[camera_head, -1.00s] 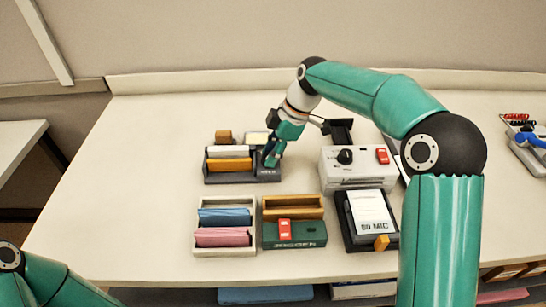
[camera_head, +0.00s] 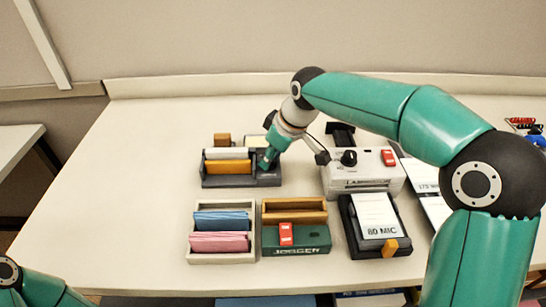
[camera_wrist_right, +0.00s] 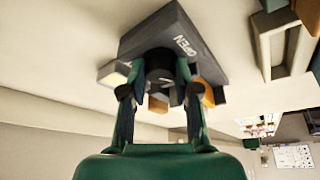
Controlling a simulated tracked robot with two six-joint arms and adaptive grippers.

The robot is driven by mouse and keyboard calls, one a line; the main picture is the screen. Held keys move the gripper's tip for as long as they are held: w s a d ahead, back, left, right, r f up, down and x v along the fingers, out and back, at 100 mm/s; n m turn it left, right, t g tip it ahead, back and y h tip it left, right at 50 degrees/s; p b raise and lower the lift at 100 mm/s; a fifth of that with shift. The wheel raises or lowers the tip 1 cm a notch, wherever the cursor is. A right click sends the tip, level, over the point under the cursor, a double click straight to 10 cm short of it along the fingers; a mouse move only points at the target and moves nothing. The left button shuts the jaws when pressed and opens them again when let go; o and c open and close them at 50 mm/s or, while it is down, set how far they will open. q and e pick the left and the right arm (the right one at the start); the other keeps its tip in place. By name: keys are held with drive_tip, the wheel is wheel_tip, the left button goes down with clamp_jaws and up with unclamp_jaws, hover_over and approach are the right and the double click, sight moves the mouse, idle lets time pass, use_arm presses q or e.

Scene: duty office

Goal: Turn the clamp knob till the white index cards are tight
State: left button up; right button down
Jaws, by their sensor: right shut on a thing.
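The dark grey card clamp (camera_head: 240,181) stands on the left part of the desk. White index cards (camera_head: 228,153) stand in it behind an orange block or card stack (camera_head: 228,167). My right gripper (camera_head: 267,160) is at the clamp's right end and hides the knob in the head view. In the right wrist view, its fingers (camera_wrist_right: 161,70) are closed around the dark round clamp knob (camera_wrist_right: 160,60), beside the word OPEN on the clamp. How tightly the cards are held cannot be told. My left gripper is out of view.
In front are a tray (camera_head: 192,240) with blue and pink cards and a green jogger (camera_head: 310,239). A grey laminator (camera_head: 363,182) and a black stand (camera_head: 351,240) with a white card are to the right. The desk left of the clamp is clear.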

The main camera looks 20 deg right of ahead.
idle(0.5)
drive_tip(key=c, duration=0.8)
unclamp_jaws()
drive_tip(key=shift+c, duration=0.2)
drive_tip(key=shift+r, duration=0.1)
drive_tip(key=v, duration=1.2)
